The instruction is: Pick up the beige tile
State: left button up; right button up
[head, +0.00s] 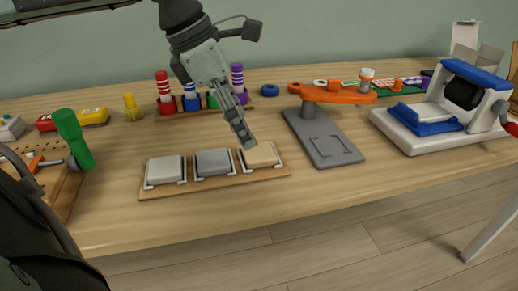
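The beige tile (262,155) lies in the right-hand slot of a low wooden holder (215,184) near the front of the table. A mid-grey tile (213,163) lies in the middle slot and a light grey tile (165,170) in the left one. My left gripper (247,142) points down, with its fingertips at the back left edge of the beige tile in the picture. I cannot tell whether they touch it. The fingers look like one narrow bar from this side, so their opening is hidden. My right gripper is not in view.
A grey stand with an orange arm (322,140) is right of the holder. A white and blue press (445,115) stands farther right. A green-handled tool (75,140) rises at the left. Colored cylinders (165,92) stand behind. The table front is clear.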

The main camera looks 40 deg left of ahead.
aim_at(258, 152)
pick_arm(q)
jog(key=shift+x, duration=3.05)
jog(key=shift+s+d, duration=0.1)
jog(key=c, duration=1.2)
jog(key=shift+r, duration=0.15)
